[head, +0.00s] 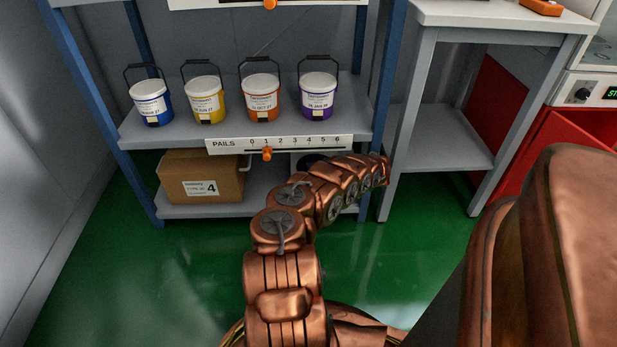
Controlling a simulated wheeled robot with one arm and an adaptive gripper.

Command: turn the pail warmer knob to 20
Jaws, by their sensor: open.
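A white control panel (599,88) at the right edge carries a dark round knob (583,95) with pale marks around it. A display (612,93) with green characters sits right of the knob, cut off by the picture edge. I cannot read its value or the knob's setting, and no label shows to confirm this is the pail warmer. My copper arm reaches from the bottom middle up toward the shelf, left of the panel and well apart from it. No gripper fingers can be made out at its far end.
Several lidded pails (261,98) stand on a blue-posted shelf (150,136). Its PAILS scale (320,144) has an orange slider (267,153). A cardboard box (200,176) sits below. Green floor (410,240) is clear.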

